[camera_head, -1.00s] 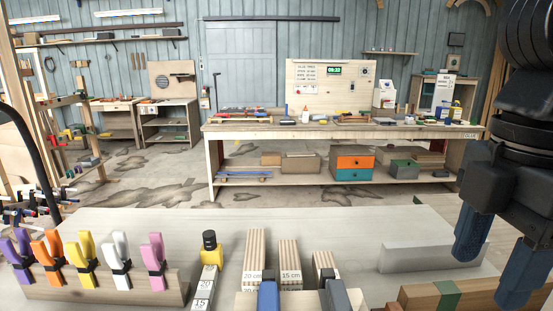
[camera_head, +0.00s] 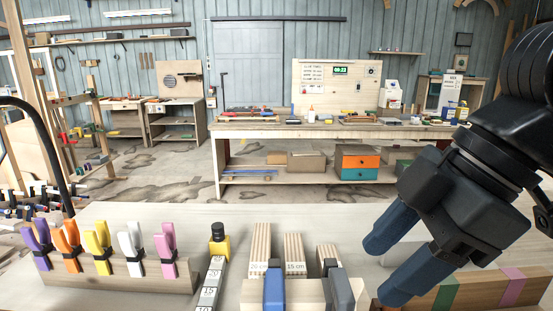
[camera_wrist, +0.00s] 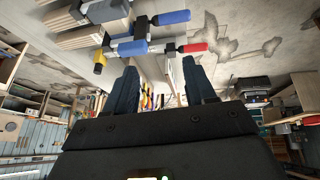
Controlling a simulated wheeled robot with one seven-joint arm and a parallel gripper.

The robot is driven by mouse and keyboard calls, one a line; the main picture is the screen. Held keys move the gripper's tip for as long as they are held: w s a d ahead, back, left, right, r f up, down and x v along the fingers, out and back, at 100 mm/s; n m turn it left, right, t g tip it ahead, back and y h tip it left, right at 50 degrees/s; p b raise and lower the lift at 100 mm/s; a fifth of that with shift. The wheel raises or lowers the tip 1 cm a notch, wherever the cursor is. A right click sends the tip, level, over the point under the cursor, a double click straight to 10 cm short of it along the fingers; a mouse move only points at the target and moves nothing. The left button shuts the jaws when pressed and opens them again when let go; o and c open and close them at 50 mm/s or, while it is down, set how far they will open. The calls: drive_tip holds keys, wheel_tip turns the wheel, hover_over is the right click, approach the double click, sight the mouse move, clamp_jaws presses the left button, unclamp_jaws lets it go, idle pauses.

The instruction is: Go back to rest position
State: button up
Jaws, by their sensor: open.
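My gripper (camera_head: 392,258) is at the right of the head view, above the right side of the near table (camera_head: 200,211). Its two blue fingers are spread apart with nothing between them. In the wrist view the open fingers of my gripper (camera_wrist: 163,90) point up the picture, toward clamps and wood pieces that look upside down. The right end of the table is partly hidden behind my gripper and arm.
A wooden holder (camera_head: 120,278) with several coloured clamps stands at the left of the near table. Labelled wood strips (camera_head: 260,246), a yellow and black tool (camera_head: 219,243) and a striped wooden bar (camera_head: 480,289) lie on it. A workbench (camera_head: 300,131) stands behind.

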drive_tip(key=w+a+r+m+t+y, duration=0.2)
drive_tip(key=w+a+m+t+y, duration=0.2)
drive_tip(key=a+m+t+y, duration=0.45)
drive_tip(key=s+d+f+m+t+h, duration=0.2)
drive_tip(key=f+m, duration=0.2)
drive_tip(key=f, duration=0.1)
drive_tip(key=s+d+f+m+t+h, duration=0.2)
drive_tip(key=f+m+h, duration=0.1)
drive_tip(key=f+m, duration=0.1)
drive_tip(key=s+d+f+m+t+h, duration=0.2)
drive_tip(key=f+m+h, duration=0.1)
drive_tip(key=f, duration=0.3)
drive_tip(key=shift+d+f+m+t+h, duration=0.25)
drive_tip(key=shift+d+f+m+t, duration=0.1)
drive_tip(key=shift+m, duration=0.3)
drive_tip(key=s+d+f+n+g+h, duration=0.1)
drive_tip(key=s+d+f+h, duration=0.2)
drive_tip(key=s, duration=0.6)
drive_tip(key=s+d+f+n+h, duration=0.1)
drive_tip(key=s+d+f, duration=0.1)
drive_tip(key=s+d, duration=0.5)
drive_tip(key=s+d+f+n+g+h, duration=0.1)
drive_tip(key=s+d+f, duration=0.15)
drive_tip(key=s, duration=0.85)
wheel_tip(320, 180, down, 10)
drive_tip(key=b, duration=1)
drive_tip(key=shift+w+a, duration=0.25)
drive_tip(key=shift+a, duration=0.2)
